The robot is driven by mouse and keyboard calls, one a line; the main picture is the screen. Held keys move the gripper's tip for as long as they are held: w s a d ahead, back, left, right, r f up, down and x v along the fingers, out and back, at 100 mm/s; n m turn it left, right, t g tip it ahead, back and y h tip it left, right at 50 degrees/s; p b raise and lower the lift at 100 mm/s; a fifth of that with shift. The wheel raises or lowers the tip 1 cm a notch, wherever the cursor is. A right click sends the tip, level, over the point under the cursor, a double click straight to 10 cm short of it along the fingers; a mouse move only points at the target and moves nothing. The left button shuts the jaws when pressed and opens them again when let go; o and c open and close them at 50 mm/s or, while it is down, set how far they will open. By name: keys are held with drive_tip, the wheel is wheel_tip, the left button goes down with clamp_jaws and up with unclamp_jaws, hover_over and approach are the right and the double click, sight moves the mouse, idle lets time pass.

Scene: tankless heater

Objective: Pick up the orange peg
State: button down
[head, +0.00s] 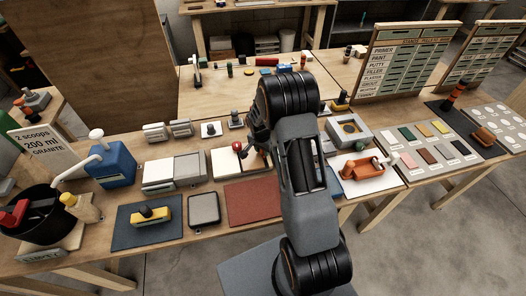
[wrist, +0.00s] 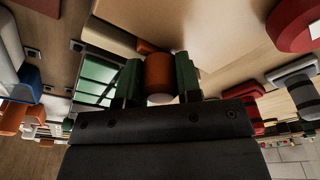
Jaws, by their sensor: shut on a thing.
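The orange peg (wrist: 158,68) shows in the wrist view as a short orange cylinder with a pale end, between the two green finger pads. My gripper (wrist: 158,80) is shut on it, with one pad against each side. In the head view my own arm covers most of the gripper, and I cannot make out the peg in it there. From the wrist view I cannot tell how high the peg is above the table.
A red mat (head: 252,203), a grey tray (head: 204,209) and a yellow block on a dark mat (head: 150,216) lie along the front. An orange caddy (head: 365,168) stands right of my arm. A blue jug (head: 112,164) stands left. The workbench is crowded.

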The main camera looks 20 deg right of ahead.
drive_tip(key=shift+r, duration=0.1)
drive_tip(key=shift+r, duration=0.25)
wheel_tip(320, 180, up, 2)
drive_tip(key=shift+r+b, duration=0.1)
drive_tip(key=shift+b, duration=0.65)
drive_tip(key=s+a+r+b, duration=0.2)
drive_tip(key=s+a+r, duration=0.4)
drive_tip(key=s+r, duration=0.4)
drive_tip(key=shift+s+a+b, duration=0.35)
drive_tip(key=shift+s+a, duration=0.05)
drive_tip(key=shift+s, duration=0.75)
drive_tip(key=shift+w+d, duration=0.1)
drive_tip(key=shift+w, duration=0.05)
